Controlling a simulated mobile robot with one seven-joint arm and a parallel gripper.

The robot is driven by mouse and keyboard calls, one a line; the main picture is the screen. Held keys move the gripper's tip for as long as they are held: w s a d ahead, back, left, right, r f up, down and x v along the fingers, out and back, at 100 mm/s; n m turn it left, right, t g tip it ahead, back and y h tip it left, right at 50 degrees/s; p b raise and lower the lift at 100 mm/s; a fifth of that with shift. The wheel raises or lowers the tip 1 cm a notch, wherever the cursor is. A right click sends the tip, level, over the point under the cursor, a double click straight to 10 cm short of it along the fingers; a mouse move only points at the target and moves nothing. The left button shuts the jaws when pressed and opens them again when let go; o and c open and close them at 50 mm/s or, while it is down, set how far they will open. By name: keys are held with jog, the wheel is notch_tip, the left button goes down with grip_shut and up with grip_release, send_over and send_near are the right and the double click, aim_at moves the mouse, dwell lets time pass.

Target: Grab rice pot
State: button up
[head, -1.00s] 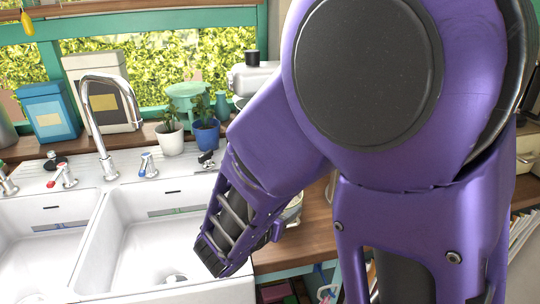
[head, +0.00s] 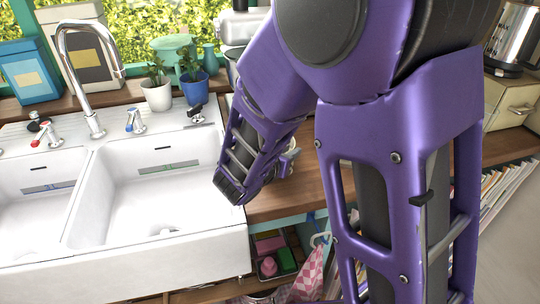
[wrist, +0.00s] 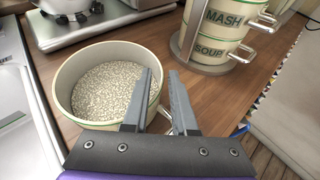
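The rice pot (wrist: 72,64), a cream round pot with a green band at the rim, stands on the wooden counter in the wrist view. It is filled with pale rice grains (wrist: 112,88). My gripper (wrist: 163,76) is open at its right side. The left finger overlaps the pot's right rim in the picture, and the right finger is to the right over the counter. I cannot tell whether either finger touches the pot. In the head view my gripper (head: 230,192) points down beside the sink, and my arm hides most of the pot.
Stacked cream pots marked MASH and SOUP (wrist: 218,35) stand in a holder behind right. A stove with a metal pot (wrist: 65,5) is behind left. The white double sink (head: 150,195) adjoins the counter (head: 312,185). The counter's right edge drops to the floor.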

grip_shut()
jog(key=shift+f, duration=0.1)
dwell(1.0)
